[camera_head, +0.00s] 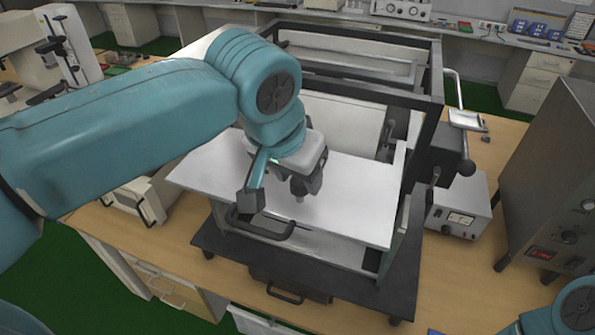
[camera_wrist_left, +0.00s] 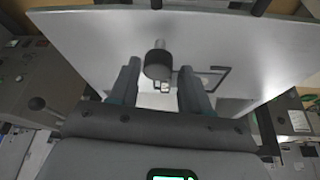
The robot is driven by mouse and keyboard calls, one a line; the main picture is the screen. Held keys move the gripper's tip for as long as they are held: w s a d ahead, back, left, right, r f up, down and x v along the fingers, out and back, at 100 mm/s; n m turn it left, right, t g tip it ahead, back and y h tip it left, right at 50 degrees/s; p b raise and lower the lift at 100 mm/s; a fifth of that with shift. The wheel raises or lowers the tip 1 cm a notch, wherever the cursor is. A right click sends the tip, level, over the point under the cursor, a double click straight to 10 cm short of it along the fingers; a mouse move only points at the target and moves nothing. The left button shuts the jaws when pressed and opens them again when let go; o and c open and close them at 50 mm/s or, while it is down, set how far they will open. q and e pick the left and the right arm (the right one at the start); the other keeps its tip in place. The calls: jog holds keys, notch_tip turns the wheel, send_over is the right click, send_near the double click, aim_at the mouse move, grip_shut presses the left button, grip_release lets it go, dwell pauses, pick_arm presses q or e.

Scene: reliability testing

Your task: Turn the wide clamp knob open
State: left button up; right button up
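A clamp knob (camera_wrist_left: 158,66), a short dark cylinder with a silver stub, shows near a flat white panel in the left wrist view. My left gripper (camera_wrist_left: 160,72) is open, with one finger on each side of the knob and a visible gap to both. In the head view my left gripper (camera_head: 304,183) points down over the white panel (camera_head: 358,205) of the framed machine. My right gripper is not in view; only a teal arm part shows at the lower right.
The machine's dark frame (camera_head: 436,75) rises behind and right of the panel. A black handle (camera_head: 262,232) is at the panel's front. A large grey cabinet (camera_head: 550,170) is far right.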

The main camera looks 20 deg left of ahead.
pick_arm(q)
jog(key=c, duration=0.5)
jog(key=shift+d, duration=0.25)
jog(key=shift+c, duration=0.9)
jog(key=shift+a, duration=0.1)
jog(key=n+y, duration=0.1)
jog(key=n, duration=0.2)
jog(key=shift+n+y, duration=0.3)
jog(key=shift+n, duration=0.1)
jog(key=n+y, duration=0.1)
jog(key=n, duration=0.2)
jog(key=shift+r+n, duration=0.1)
jog(key=shift+n, duration=0.3)
jog(key=n+y, duration=0.1)
jog(key=n, duration=0.2)
jog(key=shift+g+y, duration=0.3)
jog(key=shift+g, duration=0.1)
jog(key=shift+n+g+y+p, duration=0.4)
jog(key=shift+n+g, duration=0.2)
jog(key=shift+n, duration=1.5)
